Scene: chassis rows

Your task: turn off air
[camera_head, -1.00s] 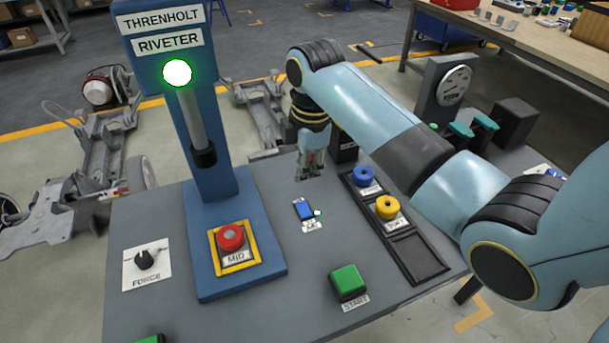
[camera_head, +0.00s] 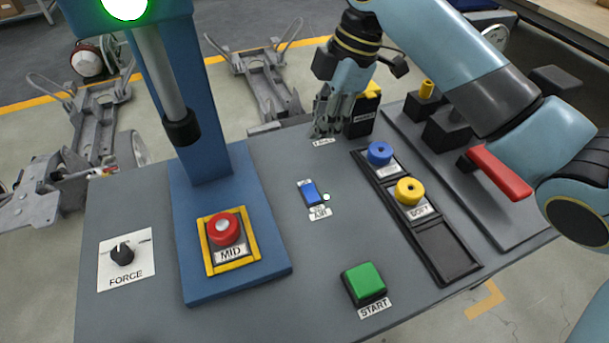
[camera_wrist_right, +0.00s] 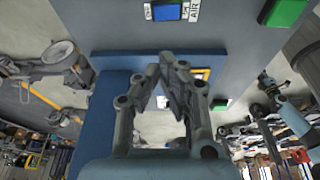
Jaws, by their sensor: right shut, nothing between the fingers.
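My right gripper (camera_head: 325,132) is shut and empty beyond the switch, near a small label and apart from the switch. In the wrist view its fingertips (camera_wrist_right: 172,60) meet below the switch. My left gripper is not in view.
The blue riveter column (camera_head: 140,90) with its red MID button (camera_head: 223,229) stands left. A FORCE knob (camera_head: 122,253), green START button (camera_head: 364,283), and blue (camera_head: 379,153) and yellow (camera_head: 409,190) spools surround the switch. A red lever (camera_head: 500,172) is at right.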

